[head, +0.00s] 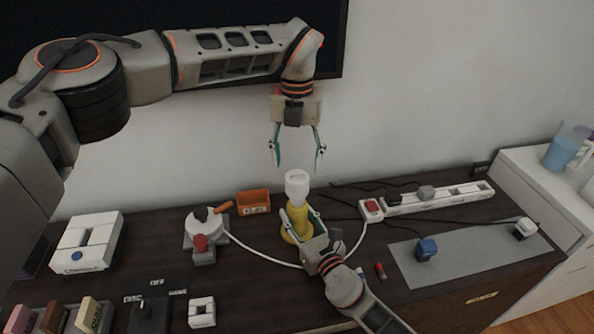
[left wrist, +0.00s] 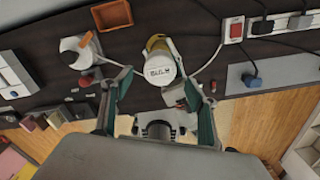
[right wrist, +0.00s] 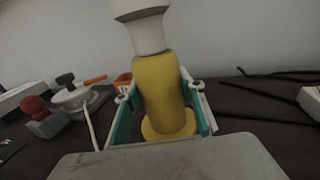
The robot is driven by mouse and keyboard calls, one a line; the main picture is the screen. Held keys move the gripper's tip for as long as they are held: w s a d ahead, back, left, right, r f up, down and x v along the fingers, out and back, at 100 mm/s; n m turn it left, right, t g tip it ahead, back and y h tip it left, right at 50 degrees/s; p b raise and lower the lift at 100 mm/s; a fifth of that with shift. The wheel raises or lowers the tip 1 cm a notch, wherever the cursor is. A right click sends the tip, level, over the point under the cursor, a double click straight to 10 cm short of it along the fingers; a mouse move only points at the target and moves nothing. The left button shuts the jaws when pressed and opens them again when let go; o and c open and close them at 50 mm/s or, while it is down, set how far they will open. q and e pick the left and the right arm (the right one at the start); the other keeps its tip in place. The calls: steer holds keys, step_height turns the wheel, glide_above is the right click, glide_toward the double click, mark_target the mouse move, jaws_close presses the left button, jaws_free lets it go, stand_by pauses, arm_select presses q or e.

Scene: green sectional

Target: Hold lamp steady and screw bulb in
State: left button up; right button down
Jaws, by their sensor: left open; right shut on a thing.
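The yellow lamp (head: 299,219) stands upright on the dark table; it fills the middle of the right wrist view (right wrist: 165,92). A white bulb (head: 297,184) sits on top of the lamp; its marked top shows in the left wrist view (left wrist: 160,68), and its lower part in the right wrist view (right wrist: 145,32). I cannot tell how deep it is seated. My right gripper (head: 300,226) is shut on the lamp's body from the front. My left gripper (head: 298,160) points down above the bulb, open and empty, with a gap between its fingertips and the bulb.
An orange box (head: 254,203) stands behind left of the lamp, beside a round white device (head: 201,226). A power strip (head: 440,199) with cables lies at the back right. A grey mat (head: 465,255) with plugs lies right. The wall is close behind.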

arm_select(q)
steer(key=shift+r, duration=0.25)
arm_select(e)
steer(key=c, duration=1.2)
jaws_free()
steer(key=v, duration=1.2)
steer(key=shift+d, duration=0.1)
